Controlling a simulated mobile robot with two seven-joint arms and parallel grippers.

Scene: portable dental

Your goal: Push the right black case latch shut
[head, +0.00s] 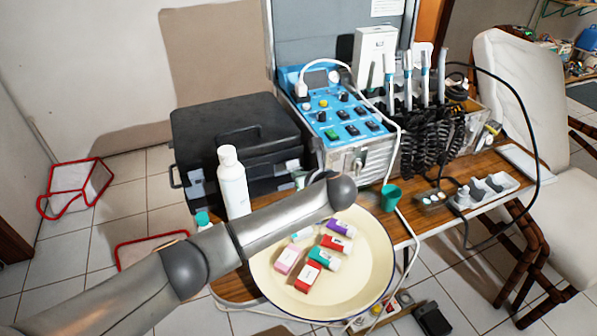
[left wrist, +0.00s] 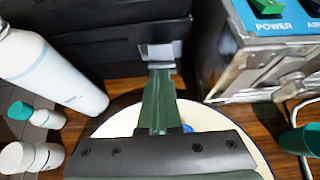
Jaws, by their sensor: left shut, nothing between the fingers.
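The black case (head: 235,115) lies closed on the table at the left of the blue-topped unit. In the left wrist view, the right latch (left wrist: 161,50) is at the top centre. My left gripper (left wrist: 160,72) is shut and empty, its fingertips right at the lower edge of this latch; I cannot tell whether they touch. The left latch (head: 197,178) shows at the case's left front. My right gripper is not in view.
A white bottle (head: 232,184) stands close in front of the case. The blue-topped unit (head: 340,112) is just right of the latch. A cream basin (head: 375,275) with several small boxes lies below my arm. A green cup (head: 390,197) stands right of it.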

